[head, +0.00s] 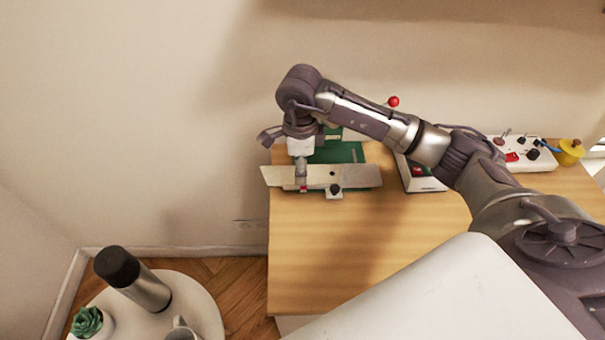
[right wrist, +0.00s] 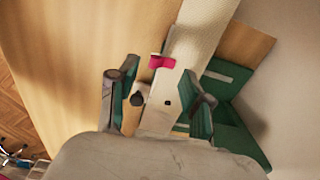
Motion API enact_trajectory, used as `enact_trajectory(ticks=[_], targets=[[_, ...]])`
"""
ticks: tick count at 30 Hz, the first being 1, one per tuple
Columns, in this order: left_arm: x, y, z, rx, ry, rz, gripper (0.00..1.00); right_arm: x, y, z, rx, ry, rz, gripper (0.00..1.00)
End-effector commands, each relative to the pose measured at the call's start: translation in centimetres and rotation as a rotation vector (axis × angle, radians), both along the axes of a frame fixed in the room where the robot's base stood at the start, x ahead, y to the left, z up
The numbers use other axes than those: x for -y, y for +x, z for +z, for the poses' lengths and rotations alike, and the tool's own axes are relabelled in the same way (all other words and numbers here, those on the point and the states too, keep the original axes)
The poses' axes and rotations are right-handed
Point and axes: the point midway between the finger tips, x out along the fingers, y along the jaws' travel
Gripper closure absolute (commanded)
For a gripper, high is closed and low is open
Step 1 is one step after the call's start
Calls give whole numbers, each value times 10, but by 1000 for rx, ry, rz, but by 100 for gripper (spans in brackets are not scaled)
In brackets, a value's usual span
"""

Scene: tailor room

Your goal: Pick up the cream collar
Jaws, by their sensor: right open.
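The cream collar (head: 358,177) shows in the head view as a long, pale flat strip near the table's far left corner. In the right wrist view a pale textured strip (right wrist: 207,30) runs up from between the fingers; a smoother pale part with a dark hole is nearer. My right gripper (head: 302,182) is over the strip, left of its middle. In the wrist view its fingers (right wrist: 159,72) stand apart on either side of the pale strip. I cannot tell whether they touch it. My left gripper is not in view.
A small pink piece (right wrist: 161,62) and a black knob (right wrist: 137,99) are close to the fingers. A green base (head: 338,152) lies behind the strip. A control box (head: 505,153) stands further right. The wooden table (head: 310,255) is clear in front.

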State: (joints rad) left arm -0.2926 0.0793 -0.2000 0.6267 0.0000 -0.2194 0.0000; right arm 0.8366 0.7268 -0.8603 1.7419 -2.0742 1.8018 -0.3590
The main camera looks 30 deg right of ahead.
Motion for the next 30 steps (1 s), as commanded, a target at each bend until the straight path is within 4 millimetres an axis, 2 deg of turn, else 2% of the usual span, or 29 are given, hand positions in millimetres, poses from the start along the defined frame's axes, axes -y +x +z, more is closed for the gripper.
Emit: enact_trajectory(ticks=[3, 7, 16, 17, 24, 30], targets=[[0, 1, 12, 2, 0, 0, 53, 0, -5, -17, -8, 0, -2, 50], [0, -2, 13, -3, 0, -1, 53, 0, -4, -35, -5, 1, -1, 50], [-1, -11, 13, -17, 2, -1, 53, 0, -4, -43, -1, 0, 0, 50], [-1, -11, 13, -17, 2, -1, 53, 0, -4, -43, -1, 0, 0, 52], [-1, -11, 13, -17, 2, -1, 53, 0, -4, -42, -1, 0, 0, 92], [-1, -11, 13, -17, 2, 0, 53, 0, -4, -42, -1, 0, 0, 99]])
